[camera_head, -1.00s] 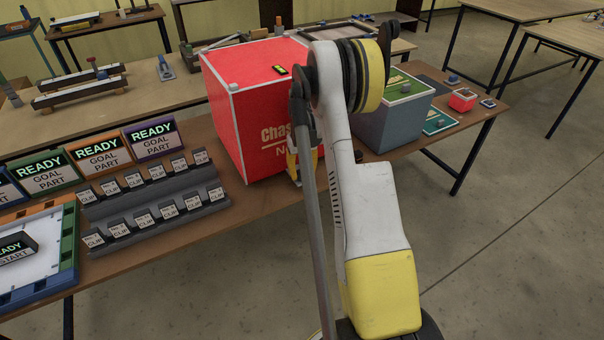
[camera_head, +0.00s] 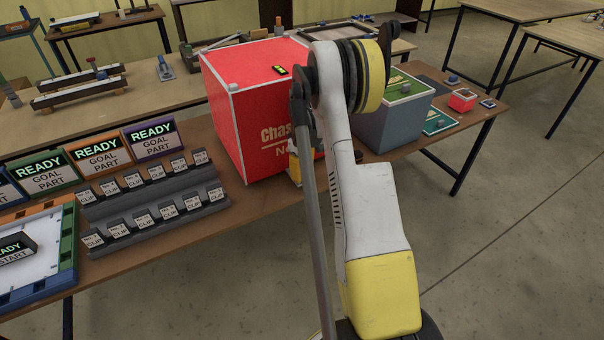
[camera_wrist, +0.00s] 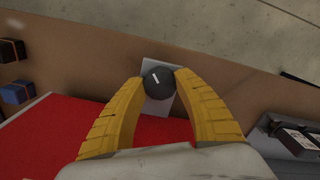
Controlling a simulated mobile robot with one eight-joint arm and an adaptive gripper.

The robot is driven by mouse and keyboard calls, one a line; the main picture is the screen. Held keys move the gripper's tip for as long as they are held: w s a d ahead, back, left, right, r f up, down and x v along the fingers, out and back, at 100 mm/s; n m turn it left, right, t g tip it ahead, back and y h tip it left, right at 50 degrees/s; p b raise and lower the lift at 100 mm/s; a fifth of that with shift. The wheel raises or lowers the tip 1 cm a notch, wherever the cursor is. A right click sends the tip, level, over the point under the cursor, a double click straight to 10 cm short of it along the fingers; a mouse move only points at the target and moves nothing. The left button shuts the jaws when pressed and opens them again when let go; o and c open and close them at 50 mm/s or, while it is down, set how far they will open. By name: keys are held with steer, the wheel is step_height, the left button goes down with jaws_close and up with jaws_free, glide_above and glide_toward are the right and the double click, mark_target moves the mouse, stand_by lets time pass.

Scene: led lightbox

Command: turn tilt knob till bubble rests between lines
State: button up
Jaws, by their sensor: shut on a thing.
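The tilt knob (camera_wrist: 159,83) is dark and round with a short white mark, and it sits on a light grey plate (camera_wrist: 151,113) by the red box. My gripper (camera_wrist: 160,82) has its two yellow fingers shut on the knob from both sides. The red box (camera_head: 228,114) stands on the bench, and its red face fills the lower left of the wrist view (camera_wrist: 50,140). A small yellow-green bubble level (camera_head: 297,73) lies on top of the box. The bubble and its lines are too small to make out. My arm hides the knob in the head view.
A grey-blue bin (camera_head: 388,130) stands on the bench right of my arm. Black clip racks (camera_head: 155,210) and READY signs (camera_head: 98,155) stand to the left. The bench's front edge runs close to the knob, with open floor beyond.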

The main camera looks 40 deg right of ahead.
mark_target(302, 173)
stand_by(0.4)
steer(key=o, duration=1.2)
steer(key=shift+r, duration=0.1)
step_height(302, 173, up, 12)
